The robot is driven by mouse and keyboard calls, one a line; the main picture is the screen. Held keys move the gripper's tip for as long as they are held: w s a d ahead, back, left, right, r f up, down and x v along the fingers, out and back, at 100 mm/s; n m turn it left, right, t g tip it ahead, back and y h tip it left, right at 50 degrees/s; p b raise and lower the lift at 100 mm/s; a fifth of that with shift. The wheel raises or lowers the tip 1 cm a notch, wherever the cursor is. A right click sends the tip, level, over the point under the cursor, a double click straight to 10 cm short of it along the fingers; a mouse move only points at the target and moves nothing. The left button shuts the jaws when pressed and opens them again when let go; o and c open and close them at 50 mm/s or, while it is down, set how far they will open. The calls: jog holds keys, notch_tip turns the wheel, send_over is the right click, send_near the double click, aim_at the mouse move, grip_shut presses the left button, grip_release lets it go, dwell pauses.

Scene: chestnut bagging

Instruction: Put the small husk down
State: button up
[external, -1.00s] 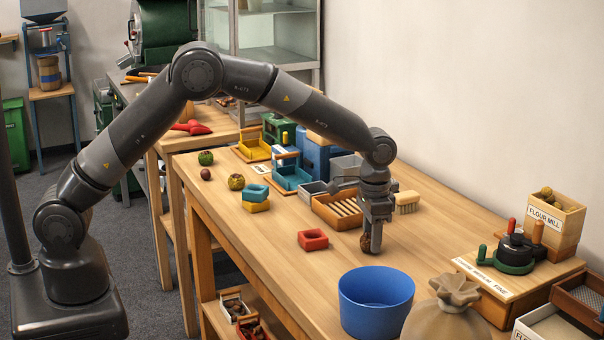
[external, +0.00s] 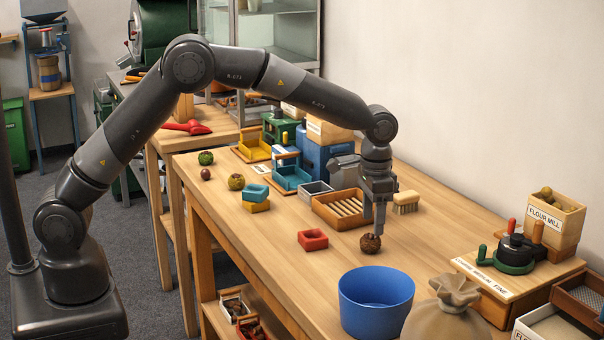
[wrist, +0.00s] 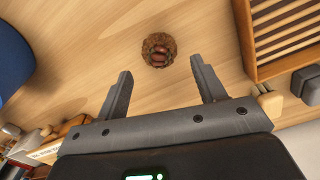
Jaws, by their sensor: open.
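The small husk (external: 370,243) is a round, brown, rough shell that sits on the wooden table, between the red square block and the blue bucket. In the wrist view the husk (wrist: 158,50) lies on the bare wood with reddish-brown shapes showing in its opening. My gripper (external: 380,230) is open and empty, just above the husk in the external view. In the wrist view its two fingers (wrist: 160,78) are spread apart and the husk lies beyond their tips, apart from them.
A blue bucket (external: 376,300) and a tied sack (external: 445,310) stand at the front. A slatted wooden tray (external: 340,208) and a brush (external: 406,202) lie behind the gripper. A red square block (external: 313,239) is to the left. The wood right of the husk is clear.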

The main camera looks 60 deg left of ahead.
aim_at(372, 234)
notch_tip(372, 234, up, 7)
jog(key=s+a+r+n+t, duration=0.1)
jog(key=s+a+r, duration=0.5)
jog(key=s+r, duration=0.15)
jog(key=s+a+r+t, duration=0.2)
jog(key=s+a+r, duration=0.35)
jog(key=s, duration=0.35)
jog(key=s+a+f+n+t, duration=0.1)
jog(key=s+a, duration=0.2)
jog(key=s, duration=0.9)
jog(key=s+a+f+n+t, duration=0.1)
jog(key=s+a, duration=0.3)
jog(key=s, duration=0.7)
jog(key=shift+s+f+t, duration=0.3)
jog(key=shift+s+f, duration=0.1)
jog(key=shift+f, duration=0.15)
jog(key=shift+o, duration=0.6)
